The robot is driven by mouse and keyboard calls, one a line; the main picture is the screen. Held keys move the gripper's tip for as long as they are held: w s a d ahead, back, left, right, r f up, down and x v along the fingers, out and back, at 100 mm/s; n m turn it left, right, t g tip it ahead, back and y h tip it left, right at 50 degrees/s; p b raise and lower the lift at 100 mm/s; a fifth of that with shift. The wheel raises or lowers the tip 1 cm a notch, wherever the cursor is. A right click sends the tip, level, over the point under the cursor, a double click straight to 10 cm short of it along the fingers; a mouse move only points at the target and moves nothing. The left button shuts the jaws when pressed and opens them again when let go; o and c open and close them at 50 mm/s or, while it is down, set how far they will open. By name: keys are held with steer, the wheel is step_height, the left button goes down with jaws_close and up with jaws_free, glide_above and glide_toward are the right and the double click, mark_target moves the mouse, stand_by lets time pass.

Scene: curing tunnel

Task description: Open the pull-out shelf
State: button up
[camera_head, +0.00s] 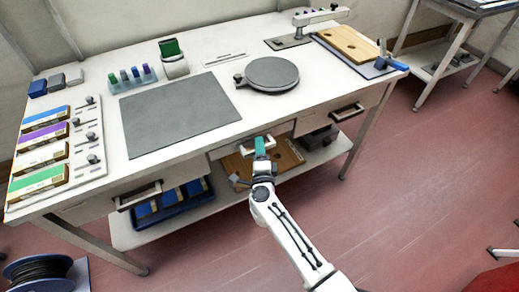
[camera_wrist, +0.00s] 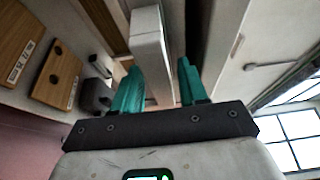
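A white handle bar (camera_head: 246,152) sits at the middle of the white bench's front edge, between two drawers. It appears to belong to the pull-out shelf, whose panel I cannot make out clearly; it looks closed in under the bench top. My gripper (camera_head: 262,146) is at this bar. In the wrist view, the white bar (camera_wrist: 148,40) reaches between the two teal fingers of my gripper (camera_wrist: 160,85). The left finger is close to the bar, and a gap shows before the right finger. I cannot tell whether the left finger touches it.
Drawers with handles flank the middle, at left (camera_head: 140,195) and right (camera_head: 347,112). A lower shelf (camera_head: 125,235) holds blue bins and wooden boards (camera_head: 285,158). A cable reel (camera_head: 38,270) stands at lower left. The red floor in front is mostly clear.

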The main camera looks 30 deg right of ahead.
jaws_close()
steer(key=shift+s, duration=0.1)
stand_by(0.3)
steer(key=s+p, duration=0.4)
steer(key=s, duration=2.3)
steer(key=shift+o, duration=0.8)
jaws_free()
steer(key=shift+s, duration=0.1)
